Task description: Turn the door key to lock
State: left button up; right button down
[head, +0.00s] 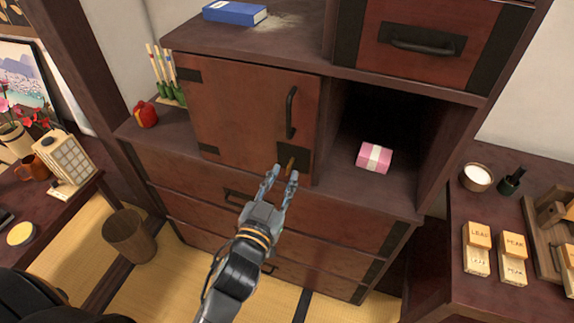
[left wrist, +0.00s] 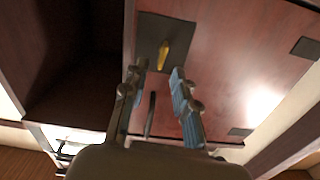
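The door key (head: 290,165) is a small brass-coloured piece on a dark square plate at the lower right of the reddish cabinet door (head: 245,115). The door looks closed. In the left wrist view the key (left wrist: 163,55) shows yellow on its dark plate (left wrist: 150,32), its long side slightly tilted. My left gripper (head: 280,176) is open just below and in front of the key. In the left wrist view its two fingers (left wrist: 157,88) stand apart, with the key beyond and between the tips, apparently untouched. My right gripper is not in view.
A black door handle (head: 291,112) stands above the key. An open compartment with a pink box (head: 374,158) lies to the right. A red object (head: 145,115) sits on the ledge at left. Drawers (head: 290,222) run below.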

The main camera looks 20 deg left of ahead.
aim_at(288, 168)
pick_arm(q)
jog(key=w, duration=0.3)
jog(key=shift+w, duration=0.15)
jog(key=shift+d, duration=0.1)
grip_shut()
